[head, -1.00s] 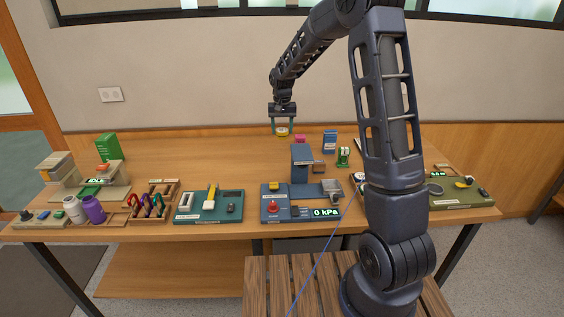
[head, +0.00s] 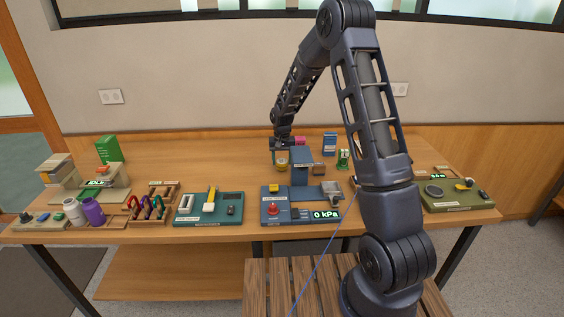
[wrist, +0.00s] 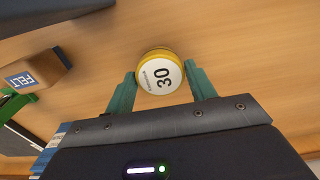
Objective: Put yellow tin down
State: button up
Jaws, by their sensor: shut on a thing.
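The yellow tin (head: 282,165) is a short round tin with a white lid marked 30, seen from above in the wrist view (wrist: 159,73). My gripper (head: 282,160) is shut on the tin, with one green finger on either side of it. In the head view the tin is low over the table (head: 220,155), behind the blue press-like device. I cannot tell whether its base touches the wood.
The blue device (head: 300,175) with a 0 kPa display stands just in front and right of the tin. A pink item (head: 300,141), a blue box (head: 330,143) and a green item (head: 343,159) stand to the right. The table left of the tin is clear.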

aim_at(282, 161)
jog(key=shift+f, duration=0.45)
jog(key=o, duration=1)
jog(key=shift+f, duration=0.1)
notch_tip(282, 161, up, 12)
jog(key=shift+r, duration=0.25)
